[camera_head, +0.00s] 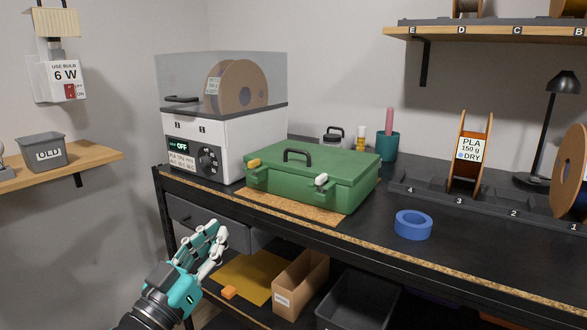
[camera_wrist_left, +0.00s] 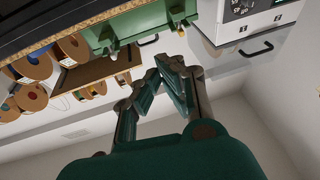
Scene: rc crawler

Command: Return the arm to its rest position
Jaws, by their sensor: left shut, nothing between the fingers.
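My left gripper (camera_head: 217,236) is in front of the workbench's left front corner, low in the head view, below the bench top. Its fingers are shut with nothing between them. In the left wrist view the same gripper (camera_wrist_left: 170,68) shows with its fingertips close together, apart from any object. My left arm comes in from the bottom of the head view. My right gripper is in neither view.
A green case (camera_head: 315,172) stands shut on the black workbench (camera_head: 365,205), beside a white dryer (camera_head: 215,143) with a clear lid. Blue tape (camera_head: 413,225) lies near the front edge. Under the bench are a cardboard box (camera_head: 300,284) and a dark bin (camera_head: 358,300). A shelf (camera_head: 95,160) juts from the left wall.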

